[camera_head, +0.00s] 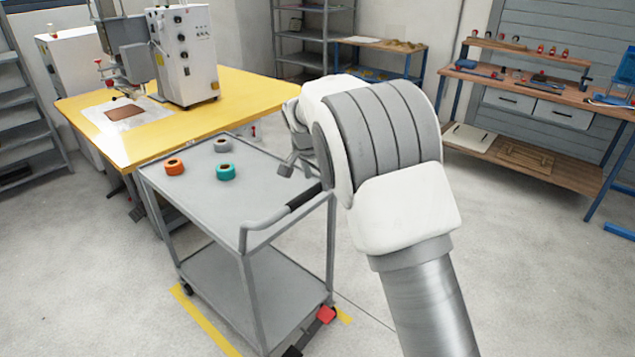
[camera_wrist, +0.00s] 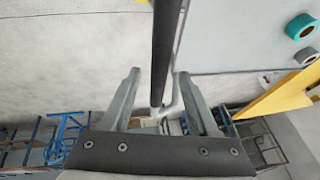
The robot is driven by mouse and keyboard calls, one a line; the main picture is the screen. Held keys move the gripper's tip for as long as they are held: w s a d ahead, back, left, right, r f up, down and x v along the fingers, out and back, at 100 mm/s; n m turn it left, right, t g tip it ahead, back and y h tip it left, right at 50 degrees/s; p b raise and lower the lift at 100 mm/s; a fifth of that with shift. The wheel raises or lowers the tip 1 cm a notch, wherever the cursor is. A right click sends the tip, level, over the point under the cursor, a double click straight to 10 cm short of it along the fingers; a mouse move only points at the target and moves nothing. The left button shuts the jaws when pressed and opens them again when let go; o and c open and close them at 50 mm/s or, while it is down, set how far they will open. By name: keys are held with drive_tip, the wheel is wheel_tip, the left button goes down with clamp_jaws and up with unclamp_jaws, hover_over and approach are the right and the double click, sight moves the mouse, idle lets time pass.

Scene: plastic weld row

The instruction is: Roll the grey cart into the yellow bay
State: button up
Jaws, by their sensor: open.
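The grey cart (camera_head: 195,190) has two shelves and a handle with a black grip (camera_head: 303,196) on its right side. Yellow floor lines (camera_head: 207,321) show at the cart's left and right feet, and the cart stands over the area between them. The rest of the bay is hidden. My gripper (camera_head: 296,164) is open at the far end of the handle. In the wrist view the black grip (camera_wrist: 165,45) runs between the two spread fingers (camera_wrist: 159,74). I cannot tell how deep it sits, and I see no finger closed on it.
Orange (camera_head: 174,166), teal (camera_head: 226,172) and grey (camera_head: 222,145) rolls lie on the cart top. A red pedal (camera_head: 326,315) is at its lower right corner. A yellow table (camera_head: 250,95) with a machine (camera_head: 185,55) stands right behind. Open floor lies to the right, before a workbench (camera_head: 535,155).

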drive_tip(key=p+v, duration=0.1)
drive_tip(key=v, duration=1.3)
drive_tip(key=shift+r, duration=0.35)
drive_tip(key=shift+s, duration=0.1)
drive_tip(key=s+d+r+n+y+p, duration=0.1)
drive_tip(key=s+d+r+n+p, duration=0.1)
drive_tip(key=s+d+r, duration=0.35)
drive_tip(key=s+d+r+n+p, duration=0.1)
drive_tip(key=s+d+r+p, duration=0.15)
drive_tip(key=s+d, duration=0.65)
drive_tip(key=s+d+f+n+p, duration=0.1)
drive_tip(key=s+d+n, duration=0.1)
drive_tip(key=s, duration=0.7)
drive_tip(key=s+d+f+n+p, duration=0.1)
drive_tip(key=s+d, duration=0.3)
drive_tip(key=s, duration=0.6)
drive_tip(key=shift+d+f+n+t, duration=0.2)
drive_tip(key=shift+d+n+t, duration=0.15)
drive_tip(key=shift+n, duration=0.45)
